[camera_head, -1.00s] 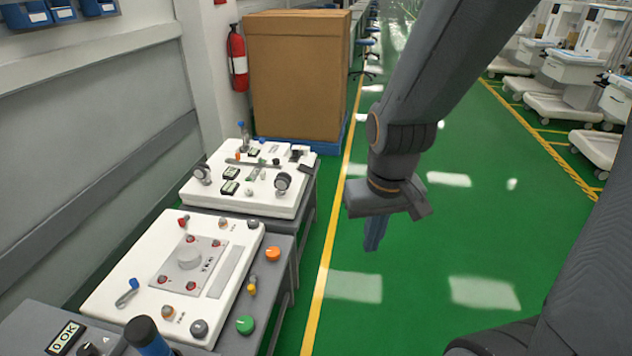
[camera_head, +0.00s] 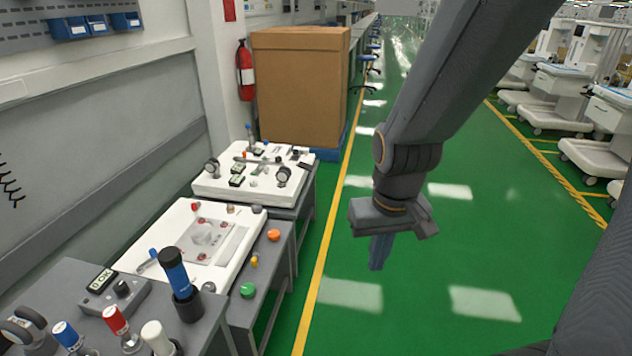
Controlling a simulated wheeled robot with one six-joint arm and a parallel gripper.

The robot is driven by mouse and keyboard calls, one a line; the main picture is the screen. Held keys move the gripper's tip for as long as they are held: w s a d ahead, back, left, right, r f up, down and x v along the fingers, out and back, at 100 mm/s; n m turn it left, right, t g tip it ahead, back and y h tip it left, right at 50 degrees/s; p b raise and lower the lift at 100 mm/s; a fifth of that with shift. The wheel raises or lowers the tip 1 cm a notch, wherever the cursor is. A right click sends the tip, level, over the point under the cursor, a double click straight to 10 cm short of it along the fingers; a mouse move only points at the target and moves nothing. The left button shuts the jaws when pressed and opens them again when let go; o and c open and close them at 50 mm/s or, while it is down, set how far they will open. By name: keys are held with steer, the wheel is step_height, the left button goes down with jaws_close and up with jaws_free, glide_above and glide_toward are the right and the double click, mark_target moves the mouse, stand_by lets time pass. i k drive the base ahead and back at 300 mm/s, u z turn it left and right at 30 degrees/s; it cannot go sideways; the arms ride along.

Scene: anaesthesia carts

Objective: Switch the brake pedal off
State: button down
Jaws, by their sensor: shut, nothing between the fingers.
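No brake pedal can be made out in this view. Anaesthesia carts (camera_head: 583,88) stand in a row at the far right, white with wheeled bases; any pedals on them are too small to tell. My gripper (camera_head: 378,262) points down over the green floor right of the benches, shut and empty, touching nothing.
A large cardboard box (camera_head: 300,90) and a fire extinguisher (camera_head: 245,72) stand behind. The green aisle between the yellow lines is clear.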

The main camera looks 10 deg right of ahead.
mark_target(303, 165)
steer(key=u, duration=0.05)
steer(key=i, duration=1.4)
steer(key=z, duration=0.7)
